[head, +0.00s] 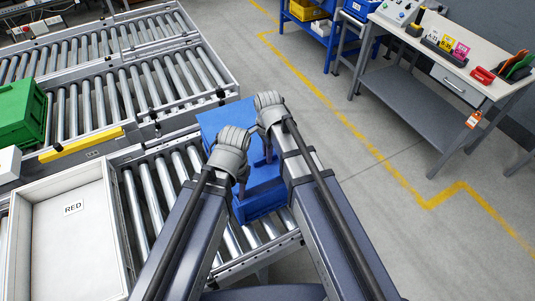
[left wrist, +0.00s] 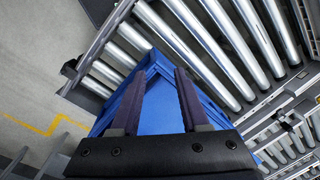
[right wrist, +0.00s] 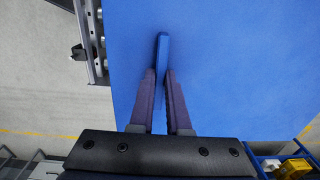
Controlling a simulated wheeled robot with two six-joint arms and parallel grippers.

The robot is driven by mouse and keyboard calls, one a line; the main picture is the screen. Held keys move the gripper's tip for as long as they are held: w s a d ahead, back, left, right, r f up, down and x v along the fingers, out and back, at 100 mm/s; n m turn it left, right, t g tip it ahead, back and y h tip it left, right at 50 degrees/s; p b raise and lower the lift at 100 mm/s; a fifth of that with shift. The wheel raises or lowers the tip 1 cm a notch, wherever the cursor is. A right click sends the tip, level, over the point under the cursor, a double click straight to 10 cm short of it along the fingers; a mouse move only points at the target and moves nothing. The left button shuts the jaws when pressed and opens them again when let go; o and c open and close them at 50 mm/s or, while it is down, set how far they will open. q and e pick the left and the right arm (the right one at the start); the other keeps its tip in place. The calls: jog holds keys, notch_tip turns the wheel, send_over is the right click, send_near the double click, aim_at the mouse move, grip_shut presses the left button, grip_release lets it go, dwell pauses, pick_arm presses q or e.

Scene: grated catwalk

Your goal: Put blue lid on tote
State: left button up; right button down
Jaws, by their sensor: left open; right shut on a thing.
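The blue lid (head: 222,112) is partly hidden behind my grippers in the head view, and its flat top fills much of the right wrist view (right wrist: 230,70). My right gripper (head: 269,154) is shut on the lid's upright blue handle (right wrist: 162,55). The blue tote (head: 262,204) is on the roller conveyor, with its near end showing below the grippers. My left gripper (head: 241,188) is open over the blue tote and lid area; blue layered edges (left wrist: 152,68) show between and beyond its fingers. I cannot tell whether the lid touches the tote's rim all round.
A white tray labelled RED (head: 70,240) is at the lower left. A green tote (head: 20,115) and a yellow bar (head: 80,144) are on the left conveyors. A grey workbench (head: 440,70) stands at the upper right. The floor between is clear.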

notch_tip(320, 180, down, 3)
jog(key=b, duration=0.3)
dwell(0.4)
notch_tip(320, 180, down, 2)
jog(key=shift+f+b, duration=0.15)
jog(key=shift+b, duration=0.95)
